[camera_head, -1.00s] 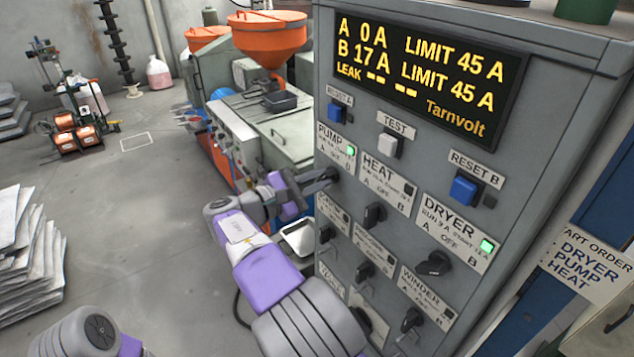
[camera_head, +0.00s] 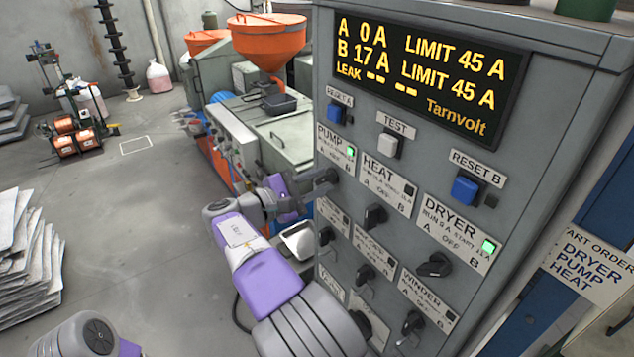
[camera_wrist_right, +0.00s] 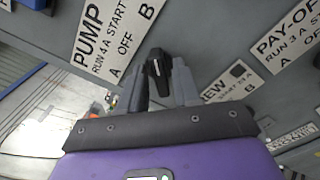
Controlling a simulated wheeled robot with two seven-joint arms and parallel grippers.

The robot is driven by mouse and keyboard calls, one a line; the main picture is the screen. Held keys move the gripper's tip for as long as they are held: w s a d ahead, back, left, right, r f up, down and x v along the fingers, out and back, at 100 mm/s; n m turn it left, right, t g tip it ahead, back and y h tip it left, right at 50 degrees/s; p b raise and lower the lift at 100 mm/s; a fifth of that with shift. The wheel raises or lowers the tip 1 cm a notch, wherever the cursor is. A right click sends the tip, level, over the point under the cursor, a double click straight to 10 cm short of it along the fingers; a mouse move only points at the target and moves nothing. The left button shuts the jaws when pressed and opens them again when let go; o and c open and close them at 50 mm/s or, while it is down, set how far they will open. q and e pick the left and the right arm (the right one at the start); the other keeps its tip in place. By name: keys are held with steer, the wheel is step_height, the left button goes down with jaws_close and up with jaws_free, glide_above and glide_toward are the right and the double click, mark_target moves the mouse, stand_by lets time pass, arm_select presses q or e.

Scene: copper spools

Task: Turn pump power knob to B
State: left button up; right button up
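The grey control panel carries the pump label (camera_head: 335,147), with A, OFF and B on it and a lit green lamp (camera_head: 351,153). Its black pump knob (camera_head: 333,174) is partly hidden by my right gripper (camera_head: 320,182) in the head view. In the right wrist view, the black knob (camera_wrist_right: 155,66) stands between the two fingertips of my right gripper (camera_wrist_right: 160,82). The fingers are parted, with narrow gaps seeming to show on both sides; contact is hard to judge. The exact knob pointing is unclear. My left gripper is out of the picture.
The display (camera_head: 425,75) reads A 0 A and B 17 A. The heat knob (camera_head: 375,216) is close to the right of my gripper, and other knobs sit below. The dryer knob (camera_head: 435,264) has a lit green lamp beside its label.

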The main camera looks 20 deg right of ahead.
steer(key=shift+o, duration=0.5)
steer(key=v, duration=0.7)
steer(key=shift+a, duration=0.3)
